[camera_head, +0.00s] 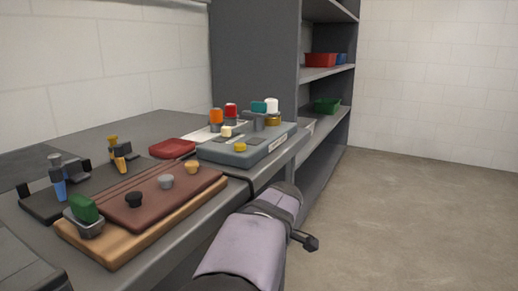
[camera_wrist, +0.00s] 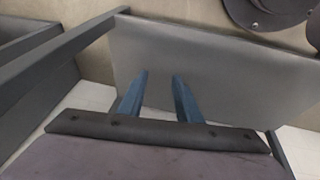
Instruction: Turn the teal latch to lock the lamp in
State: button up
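A small teal piece (camera_head: 259,107), which looks like the latch, stands on a grey stand on the blue-grey box (camera_head: 222,153) at the far end of the bench. A white-topped cylinder (camera_head: 271,105), possibly the lamp, is right beside it above a yellow-brown ring (camera_head: 273,119). Whether the latch overlaps the lamp is too small to tell. My gripper (camera_wrist: 160,76) shows in the wrist view with two blue fingers apart and nothing between them. A plain grey panel lies beyond them. The latch is not visible in the wrist view.
Orange (camera_head: 216,116) and red (camera_head: 231,110) capped pieces stand behind the box. A red dish (camera_head: 172,149) and a brown board with knobs (camera_head: 150,200) lie nearer on the bench. A grey shelf unit (camera_head: 255,60) with bins rises behind. The floor at right is clear.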

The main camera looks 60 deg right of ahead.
jog(key=s+d+r+n+t+y+p, duration=0.1)
jog(key=s+d+r+p, duration=0.1)
jog(key=r+p, duration=0.85)
jog(key=s+d+r+n+t+y+p, duration=0.1)
jog(key=s+d+r+p, duration=0.15)
jog(key=r+p, duration=0.75)
jog(key=s+d+r+n+t+y+p, duration=0.15)
jog(key=r+p, duration=0.45)
jog(key=p, duration=0.9)
jog(key=m+t+h+p, duration=0.2)
jog(key=m+t+p, duration=0.2)
jog(key=t+p, duration=0.3)
send_near(254, 116)
notch_tip(254, 116, up, 3)
jog(key=w+d, duration=0.1)
jog(key=w, duration=0.1)
jog(key=shift+w+f+g, duration=0.2)
jog(key=shift+w+g, duration=0.05)
jog(key=shift+w, duration=0.2)
jog(key=shift+p+x, duration=1.3)
jog(key=shift+x, duration=1.9)
jog(key=shift+s+d+f, duration=0.1)
jog(key=shift+d, duration=0.05)
jog(key=shift+c, duration=0.7)
grip_shut()
